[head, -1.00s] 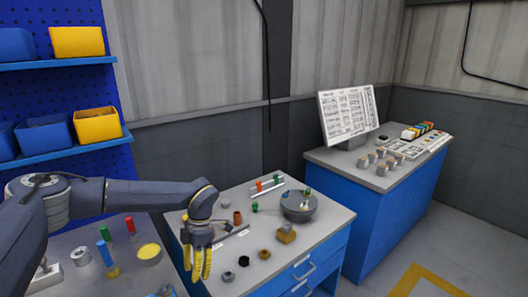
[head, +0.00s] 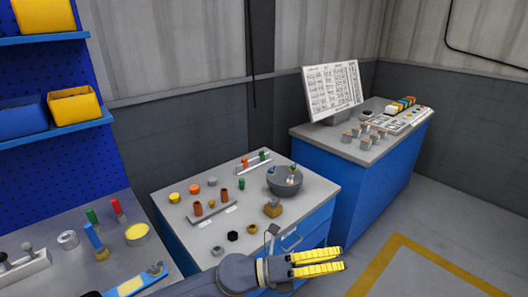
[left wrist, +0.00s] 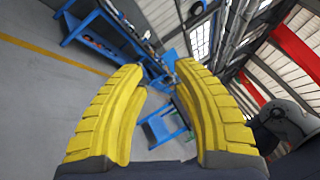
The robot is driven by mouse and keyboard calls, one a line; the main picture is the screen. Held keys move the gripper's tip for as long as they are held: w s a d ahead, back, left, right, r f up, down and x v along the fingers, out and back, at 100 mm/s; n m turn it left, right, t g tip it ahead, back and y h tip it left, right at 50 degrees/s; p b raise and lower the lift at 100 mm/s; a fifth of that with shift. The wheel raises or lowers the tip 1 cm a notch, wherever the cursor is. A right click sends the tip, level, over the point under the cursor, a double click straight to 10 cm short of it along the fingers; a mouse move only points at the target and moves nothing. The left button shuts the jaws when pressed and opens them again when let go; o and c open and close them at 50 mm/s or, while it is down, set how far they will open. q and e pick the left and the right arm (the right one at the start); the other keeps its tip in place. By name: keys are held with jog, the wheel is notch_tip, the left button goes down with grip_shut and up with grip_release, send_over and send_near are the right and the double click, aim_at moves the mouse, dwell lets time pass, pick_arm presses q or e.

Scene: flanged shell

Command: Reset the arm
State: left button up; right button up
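My left gripper (head: 341,258) shows at the bottom of the head view, in front of the blue bench's front side. Its two yellow fingers point right, with a narrow gap visible between them. In the left wrist view, the fingers (left wrist: 161,70) stand apart with nothing between them, so it is open and empty. My left arm comes in low from the bottom edge. My right gripper is in neither current view.
The blue bench (head: 312,198) holds a grey bowl (head: 285,182), an ochre block (head: 273,209) and several small cylinders. A side bench (head: 115,208) stands left. A blue cabinet (head: 350,180) with a panel (head: 334,92) stands behind right. Open floor (head: 425,205) lies right.

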pick_arm(q)
jog(key=w+a+r+n+t+y, duration=0.3)
jog(key=w+a+n+t, duration=0.5)
jog(key=n+t, duration=0.6)
jog(key=a+f+n+t+y, duration=0.2)
jog(key=a+f+n+y, duration=0.35)
jog(key=a, duration=0.25)
jog(key=a+f+n+t+y, duration=0.2)
jog(key=a+f+n+y, duration=0.2)
jog(key=a+n+y, duration=0.3)
jog(key=s+a+f+n+g+y, duration=0.55)
jog(key=s+a+f+y, duration=0.2)
jog(key=a+f, duration=0.6)
jog(key=s+a+f+n+g+y, duration=0.1)
jog(key=s+a+f+g, duration=0.2)
jog(key=s+a, duration=0.35)
jog(key=s+a+f+n+g+y, duration=0.1)
jog(key=s+a+f+g, duration=0.25)
jog(key=s, duration=0.55)
jog(key=s+d+f+g+h, duration=0.1)
jog(key=d+f+h, duration=0.15)
jog(key=f, duration=1.35)
jog(key=s+d+f+g+h, duration=0.1)
jog(key=s+d+f, duration=0.15)
jog(key=f, duration=1.25)
jog(key=s+f+n+g+h, duration=0.1)
jog(key=s+f+n+g, duration=0.2)
jog(key=s+f, duration=1.7)
jog(key=shift+s+f, duration=0.25)
jog(key=shift+s, duration=0.2)
